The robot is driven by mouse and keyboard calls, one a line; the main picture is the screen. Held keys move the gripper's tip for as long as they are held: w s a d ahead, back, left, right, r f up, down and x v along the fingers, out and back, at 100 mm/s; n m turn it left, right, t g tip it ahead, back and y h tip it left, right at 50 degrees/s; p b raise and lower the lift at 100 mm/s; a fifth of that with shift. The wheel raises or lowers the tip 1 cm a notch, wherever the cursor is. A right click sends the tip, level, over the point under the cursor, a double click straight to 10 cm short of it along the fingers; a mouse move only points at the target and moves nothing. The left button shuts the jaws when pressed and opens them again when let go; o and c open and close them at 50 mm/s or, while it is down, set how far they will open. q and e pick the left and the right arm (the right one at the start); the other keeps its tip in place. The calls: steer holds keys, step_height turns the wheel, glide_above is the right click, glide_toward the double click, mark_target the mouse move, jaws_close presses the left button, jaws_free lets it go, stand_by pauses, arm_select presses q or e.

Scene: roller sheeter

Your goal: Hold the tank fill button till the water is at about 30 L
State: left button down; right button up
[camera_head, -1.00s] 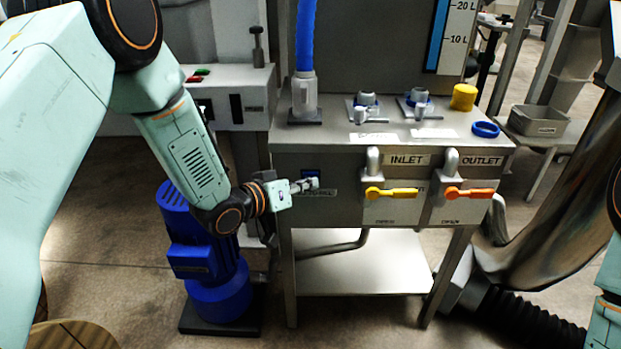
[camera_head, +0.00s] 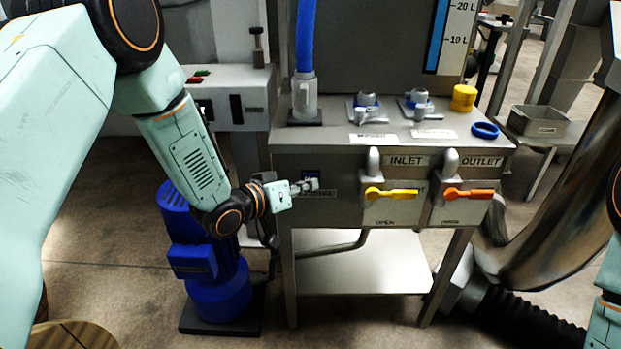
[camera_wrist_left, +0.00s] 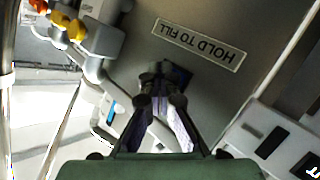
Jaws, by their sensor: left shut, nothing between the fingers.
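In the left wrist view the shut fingertips (camera_wrist_left: 162,72) cover most of the button (camera_wrist_left: 180,76), beside a plate reading "HOLD TO FILL" (camera_wrist_left: 199,45). I cannot tell how far the button is pressed in. The level gauge (camera_head: 450,38) shows a blue column past the 20 L mark up to the top edge of the head view; its top is cut off. My right gripper is not in view.
A yellow inlet lever (camera_head: 391,195) and an orange outlet lever (camera_head: 468,194) sit to the right on the panel. A blue pump (camera_head: 215,285) stands below my left arm. A blue hose (camera_head: 306,38) rises from the stand's top.

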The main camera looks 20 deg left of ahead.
arm_select(q)
steer(key=shift+s+d, duration=0.15)
steer(key=shift+s, duration=0.45)
steer(key=s+p, duration=0.1)
steer(key=s, duration=0.1)
steer(key=s+d, duration=0.1)
steer(key=s, duration=0.1)
steer(key=shift+s+d+p, duration=0.2)
steer(key=shift+s+p, duration=0.2)
